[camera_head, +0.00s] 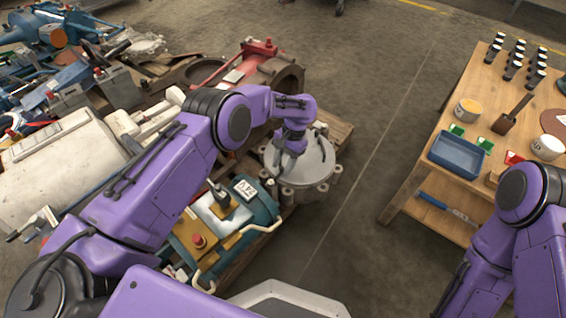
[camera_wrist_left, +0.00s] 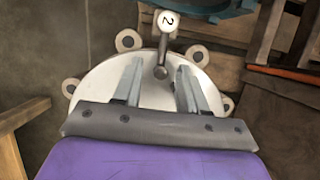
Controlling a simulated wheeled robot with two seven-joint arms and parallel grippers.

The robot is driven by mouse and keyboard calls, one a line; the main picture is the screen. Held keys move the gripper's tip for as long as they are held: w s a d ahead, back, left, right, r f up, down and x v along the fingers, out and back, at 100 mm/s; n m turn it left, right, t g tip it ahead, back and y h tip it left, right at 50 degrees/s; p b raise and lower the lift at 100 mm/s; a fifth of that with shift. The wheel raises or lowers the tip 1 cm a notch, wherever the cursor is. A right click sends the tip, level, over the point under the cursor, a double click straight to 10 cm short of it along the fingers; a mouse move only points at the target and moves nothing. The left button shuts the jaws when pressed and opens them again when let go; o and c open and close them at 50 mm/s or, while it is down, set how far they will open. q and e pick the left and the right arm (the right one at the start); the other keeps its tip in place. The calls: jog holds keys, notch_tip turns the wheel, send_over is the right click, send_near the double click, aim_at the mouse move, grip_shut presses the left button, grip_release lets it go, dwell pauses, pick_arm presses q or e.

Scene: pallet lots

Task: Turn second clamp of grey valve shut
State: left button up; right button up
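The grey valve (camera_head: 315,160) is a round, pale-lidded body with lugs around its rim, in the middle of the head view. Its lid (camera_wrist_left: 100,90) fills the middle of the left wrist view. A white tag marked 2 (camera_wrist_left: 168,20) stands at the rim, with a small metal lever clamp (camera_wrist_left: 162,55) running from it over the lid. My left gripper (camera_head: 284,165) is over the valve's near-left edge. In the left wrist view its fingers (camera_wrist_left: 159,68) are open, with the clamp's rounded end between them; contact cannot be told. My right gripper is out of view.
A teal machine (camera_head: 245,205) with a yellow top sits near-left of the valve. A red-flanged part (camera_head: 262,50) lies behind. A wooden bench (camera_head: 450,105) with a blue tray (camera_head: 456,155) and several small items stands right. Floor between is clear.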

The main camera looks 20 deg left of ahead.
pick_arm(q)
jog(key=p+v, duration=0.2)
jog(key=v, duration=0.8)
jog(key=shift+r, duration=0.3)
jog(key=shift+a, duration=0.1)
